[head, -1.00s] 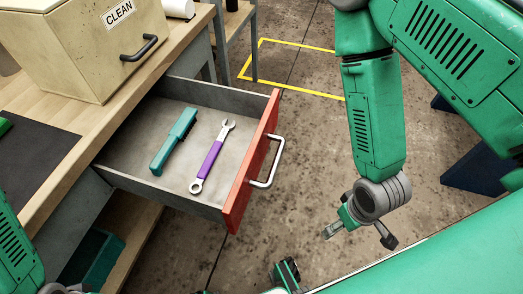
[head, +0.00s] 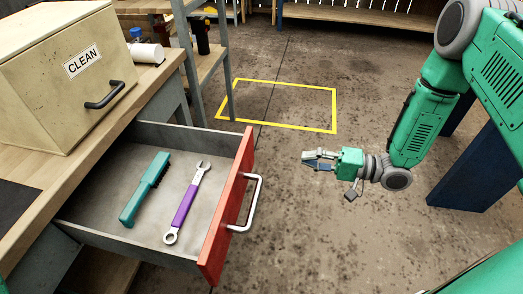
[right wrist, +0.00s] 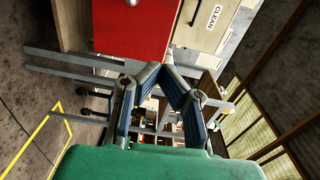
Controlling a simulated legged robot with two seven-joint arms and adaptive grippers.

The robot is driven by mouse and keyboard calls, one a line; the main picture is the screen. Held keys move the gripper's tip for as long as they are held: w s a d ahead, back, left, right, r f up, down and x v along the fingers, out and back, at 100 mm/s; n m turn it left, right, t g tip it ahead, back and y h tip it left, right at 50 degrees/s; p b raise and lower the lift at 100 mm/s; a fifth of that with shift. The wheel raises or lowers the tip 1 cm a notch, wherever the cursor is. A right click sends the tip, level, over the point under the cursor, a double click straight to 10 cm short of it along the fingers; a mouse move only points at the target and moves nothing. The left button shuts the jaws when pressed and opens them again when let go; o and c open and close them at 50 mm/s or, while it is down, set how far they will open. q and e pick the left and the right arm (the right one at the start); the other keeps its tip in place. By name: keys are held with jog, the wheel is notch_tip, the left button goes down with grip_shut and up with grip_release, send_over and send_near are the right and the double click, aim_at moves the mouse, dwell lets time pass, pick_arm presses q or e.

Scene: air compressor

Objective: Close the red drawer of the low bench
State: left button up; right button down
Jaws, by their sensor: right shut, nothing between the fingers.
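The red drawer (head: 228,205) of the low bench (head: 112,140) stands pulled out, with its metal handle (head: 247,203) on the red front. Inside lie a teal-handled brush (head: 145,188) and a purple wrench (head: 187,202). My right gripper (head: 306,159) is shut and empty, in the air to the right of the drawer front and apart from the handle. In the right wrist view, the red front (right wrist: 133,28) shows at the top, beyond the closed fingers (right wrist: 166,65). My left gripper is out of view.
A beige box marked CLEAN (head: 65,75) stands on the bench top. A grey-legged shelf unit (head: 205,80) is behind the drawer. A yellow floor outline (head: 334,110) and open floor lie to the right. A blue stand (head: 470,170) is at the far right.

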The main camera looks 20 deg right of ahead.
jog(key=b, duration=0.3)
send_near(247, 148)
jog(key=x, duration=0.6)
jog(key=shift+w+a+f, duration=0.15)
jog(key=shift+a+f, duration=0.05)
jog(key=shift+a, duration=0.1)
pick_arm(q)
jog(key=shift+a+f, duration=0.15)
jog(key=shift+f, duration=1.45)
pick_arm(e)
jog(key=shift+w+a+r, duration=0.1)
jog(key=shift+w+a, duration=0.3)
jog(key=shift+a, duration=0.2)
